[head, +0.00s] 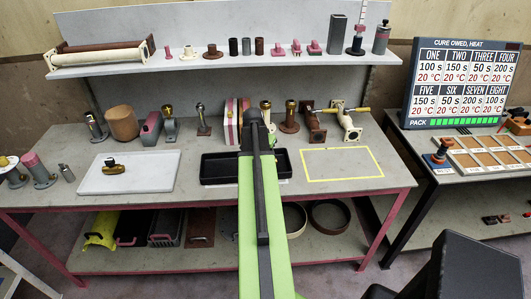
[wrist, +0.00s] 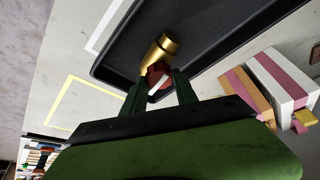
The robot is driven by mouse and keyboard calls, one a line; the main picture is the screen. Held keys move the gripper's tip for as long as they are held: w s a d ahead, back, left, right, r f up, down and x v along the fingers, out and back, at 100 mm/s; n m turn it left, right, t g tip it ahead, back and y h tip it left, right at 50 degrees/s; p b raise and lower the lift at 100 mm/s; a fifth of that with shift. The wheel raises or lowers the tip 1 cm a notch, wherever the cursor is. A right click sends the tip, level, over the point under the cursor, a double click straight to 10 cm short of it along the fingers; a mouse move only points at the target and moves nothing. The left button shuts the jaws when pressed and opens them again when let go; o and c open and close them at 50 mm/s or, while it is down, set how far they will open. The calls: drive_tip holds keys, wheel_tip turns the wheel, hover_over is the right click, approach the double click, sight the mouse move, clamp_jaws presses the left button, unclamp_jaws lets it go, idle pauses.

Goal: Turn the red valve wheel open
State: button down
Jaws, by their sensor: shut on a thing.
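In the wrist view, my gripper (wrist: 158,86) has its two dark fingers around a small red part (wrist: 157,75) with a white stripe. A brass cylinder (wrist: 161,52) sits just beyond the red part, seemingly joined to it. I cannot tell whether the red part is the valve wheel; the fingers hide its sides. Both are over the black tray (wrist: 112,72). In the head view, my green arm reaches over the same black tray (head: 220,168) and hides the fingertips and what they hold. No red valve wheel shows clearly there.
Metal and brass fittings (head: 289,117) stand along the back of the bench. A yellow-outlined area (head: 341,164) right of the tray is empty. A white tray (head: 128,173) at left holds a small brass-and-black piece (head: 113,166). A sign (head: 463,82) stands on the right table.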

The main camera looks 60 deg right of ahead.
idle(0.4)
drive_tip(key=c, duration=0.9)
unclamp_jaws()
drive_tip(key=shift+c, duration=0.2)
drive_tip(key=shift+r, duration=0.1)
drive_tip(key=p+v, duration=1.6)
drive_tip(key=v, duration=0.1)
drive_tip(key=shift+r, duration=0.1)
